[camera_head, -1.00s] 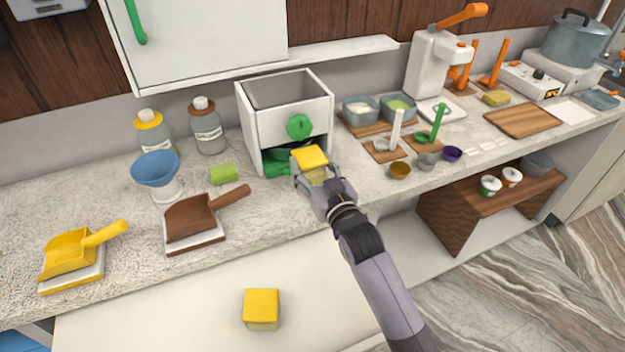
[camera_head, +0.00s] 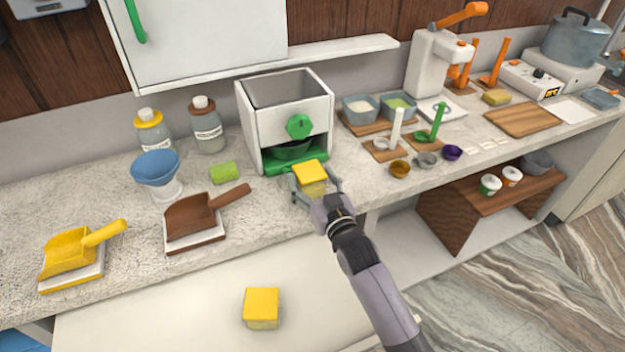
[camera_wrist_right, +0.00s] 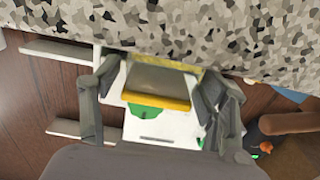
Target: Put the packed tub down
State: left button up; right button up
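The packed tub, with a yellow lid (camera_head: 310,170) and clear-looking sides, is upright at the counter's front edge, just in front of the white dispenser. It appears to rest on the counter (camera_head: 262,205). My right gripper (camera_head: 315,186) is around it with its fingers spread. The tub's underside is hidden. My left gripper is not in view.
The white dispenser (camera_head: 262,130) with a green knob stands right behind the tub. A brown scoop (camera_head: 192,216) and a green block (camera_head: 224,173) lie to the left. Small bowls (camera_head: 400,170) stand to the right. Another yellow-lidded tub (camera_head: 262,303) sits on the lower white surface.

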jog(key=shift+o, duration=0.3)
jog(key=shift+s+r, duration=0.1)
jog(key=shift+r, duration=0.05)
jog(key=b+v, duration=0.1)
jog(key=v, duration=1.1)
